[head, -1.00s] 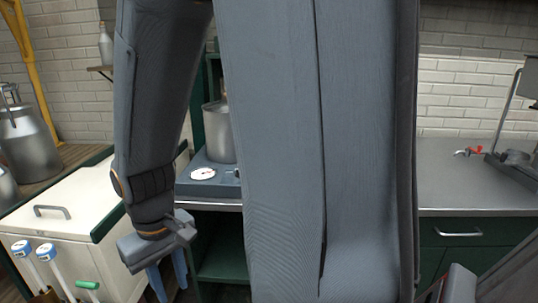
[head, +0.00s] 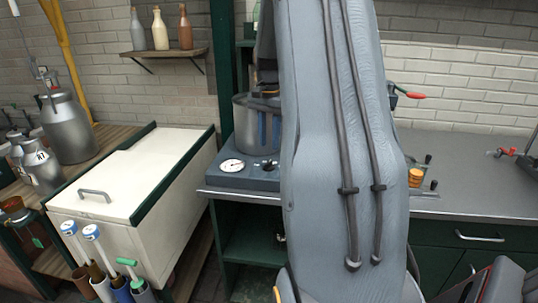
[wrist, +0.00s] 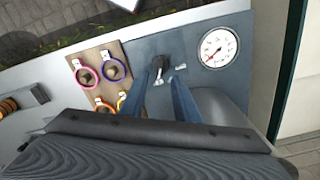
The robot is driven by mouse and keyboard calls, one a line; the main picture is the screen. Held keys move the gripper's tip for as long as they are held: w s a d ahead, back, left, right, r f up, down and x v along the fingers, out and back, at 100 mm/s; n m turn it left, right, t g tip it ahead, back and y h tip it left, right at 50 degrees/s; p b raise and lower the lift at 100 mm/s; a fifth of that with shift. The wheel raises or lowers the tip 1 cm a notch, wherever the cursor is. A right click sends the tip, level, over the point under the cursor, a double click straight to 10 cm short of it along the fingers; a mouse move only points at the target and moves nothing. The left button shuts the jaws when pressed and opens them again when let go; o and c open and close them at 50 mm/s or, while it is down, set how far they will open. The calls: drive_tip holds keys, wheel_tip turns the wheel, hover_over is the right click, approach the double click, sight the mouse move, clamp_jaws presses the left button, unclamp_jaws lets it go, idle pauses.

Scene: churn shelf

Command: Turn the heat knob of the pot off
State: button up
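The heat knob (head: 267,164) is a small dark knob on the front of the blue-grey heater (head: 240,178), beside a round white gauge (head: 233,166). In the wrist view the knob (wrist: 161,67) is dark with a lever-like part, left of the gauge (wrist: 218,47). The metal pot (head: 246,122) stands on the heater. My gripper (head: 268,146) is above the knob, in front of the pot. Its blue fingers are apart, and in the wrist view my gripper (wrist: 163,77) has a fingertip on either side of the knob. Contact cannot be told.
In the wrist view a brown board (wrist: 98,77) with coloured rings lies beside the heater. A white chest (head: 130,178) stands to the left, with long-handled tools at its front. A wall shelf (head: 165,52) holds bottles. My arm hides much of the counter.

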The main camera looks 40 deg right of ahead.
sight(269, 162)
drive_tip(key=shift+a+f+p, duration=0.15)
drive_tip(key=shift+f+p, duration=0.7)
drive_tip(key=shift+f, duration=2.7)
clamp_jaws()
